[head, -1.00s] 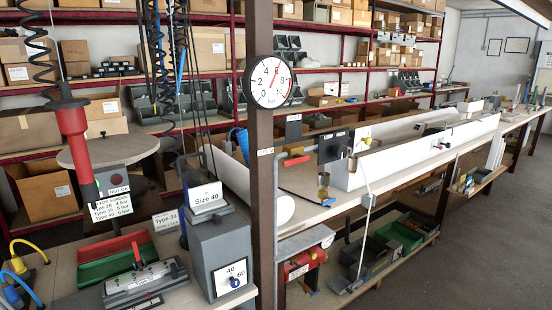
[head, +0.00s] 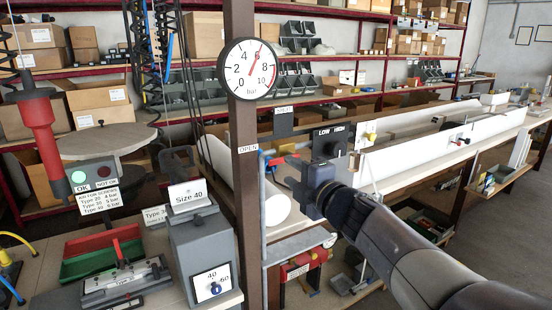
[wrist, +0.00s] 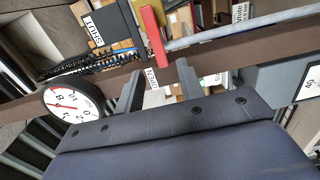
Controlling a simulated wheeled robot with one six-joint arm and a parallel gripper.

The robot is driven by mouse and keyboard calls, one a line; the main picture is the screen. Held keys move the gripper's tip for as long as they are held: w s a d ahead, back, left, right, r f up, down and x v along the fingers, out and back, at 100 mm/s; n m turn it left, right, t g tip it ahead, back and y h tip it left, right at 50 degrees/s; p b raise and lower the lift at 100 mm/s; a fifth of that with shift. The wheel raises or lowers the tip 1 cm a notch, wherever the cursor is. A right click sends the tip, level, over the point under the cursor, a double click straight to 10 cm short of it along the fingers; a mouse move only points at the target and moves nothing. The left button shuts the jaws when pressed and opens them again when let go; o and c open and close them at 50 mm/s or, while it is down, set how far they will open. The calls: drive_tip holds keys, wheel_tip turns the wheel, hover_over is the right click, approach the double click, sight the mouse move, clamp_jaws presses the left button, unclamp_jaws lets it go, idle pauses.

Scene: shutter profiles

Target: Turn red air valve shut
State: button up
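The red air valve lever (wrist: 152,37) shows in the wrist view as a flat red bar across the end of a grey pipe (wrist: 225,30). A SHUT label (wrist: 100,30) and an OPEN label (wrist: 152,77) are near it. In the head view only a little red of the lever (head: 276,161) shows, partly hidden by my gripper (head: 287,172). My gripper (wrist: 160,68) is open and empty. In the wrist view its two dark fingertips lie either side of the lever's near end. I cannot tell if they touch it.
A brown post (head: 245,185) carries a round bar gauge (head: 248,68), its needle near 6. A black LOW/HIGH panel (head: 333,141) stands close behind my gripper. A grey Size 40 box (head: 200,250) and a red hanging tool (head: 40,135) are at left. Floor is free at right.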

sight(277, 162)
drive_tip(key=x, duration=0.9)
drive_tip(key=shift+w+a+p, duration=0.1)
drive_tip(key=shift+p, duration=0.3)
drive_tip(key=shift+c, duration=0.4)
clamp_jaws()
